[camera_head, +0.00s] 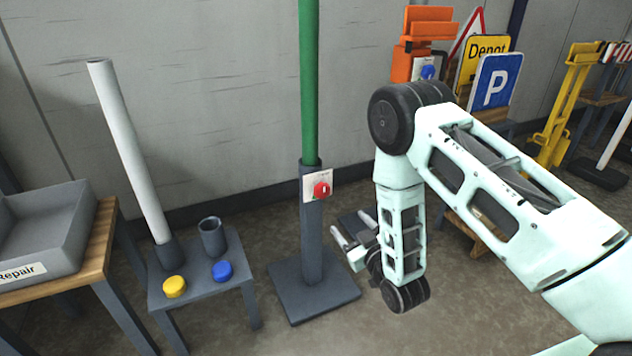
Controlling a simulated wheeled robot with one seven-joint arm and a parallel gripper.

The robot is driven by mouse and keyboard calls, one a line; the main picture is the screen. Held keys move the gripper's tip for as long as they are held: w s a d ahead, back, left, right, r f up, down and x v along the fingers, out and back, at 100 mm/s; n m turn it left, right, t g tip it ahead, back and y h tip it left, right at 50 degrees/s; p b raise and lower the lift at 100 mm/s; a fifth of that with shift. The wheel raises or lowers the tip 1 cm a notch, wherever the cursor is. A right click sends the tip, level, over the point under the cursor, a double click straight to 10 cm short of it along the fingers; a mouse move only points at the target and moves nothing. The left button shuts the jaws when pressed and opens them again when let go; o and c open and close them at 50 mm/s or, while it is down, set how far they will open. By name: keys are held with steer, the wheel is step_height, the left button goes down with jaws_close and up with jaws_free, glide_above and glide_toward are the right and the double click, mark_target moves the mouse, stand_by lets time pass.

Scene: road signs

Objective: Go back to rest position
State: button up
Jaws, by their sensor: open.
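My gripper (353,243) is at the end of my pale green arm, right of the middle of the view. Its thin fingers point left, toward the dark post base, and stand apart with nothing seen between them. The arm reaches in from the right edge and bends down at a dark elbow joint. The gripper appears close to the right side of a dark post (312,240) that holds a green pole (309,80). A red knob (322,190) on a white plate sits on the post. Part of the gripper is hidden by my wrist.
A small grey table (205,283) at left bears a leaning white pole (130,150), a dark cup (212,238), a yellow knob (174,287) and a blue knob (222,271). A grey Repair bin (50,235) is far left. Signs, including a blue parking sign (495,85), stand behind my arm.

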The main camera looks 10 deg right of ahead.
steer(key=a+r+g, duration=0.4)
steer(key=a, duration=0.3)
steer(key=s+a+r+g+y, duration=0.1)
steer(key=s+a+r+g, duration=0.5)
steer(key=s, duration=0.2)
steer(key=s+d+r+n+g+h, duration=0.15)
steer(key=s+r+g, duration=0.25)
steer(key=s, duration=0.9)
steer(key=s+d+r+n+g+h, duration=0.1)
steer(key=s+d+r+g+h, duration=0.3)
steer(key=s, duration=0.8)
step_height(320, 180, up, 33)
steer(key=a+y+p, duration=0.1)
steer(key=p, duration=3.1)
steer(key=shift+s+a+y, duration=0.25)
steer(key=shift+a+y, duration=0.1)
steer(key=shift+o, duration=0.3)
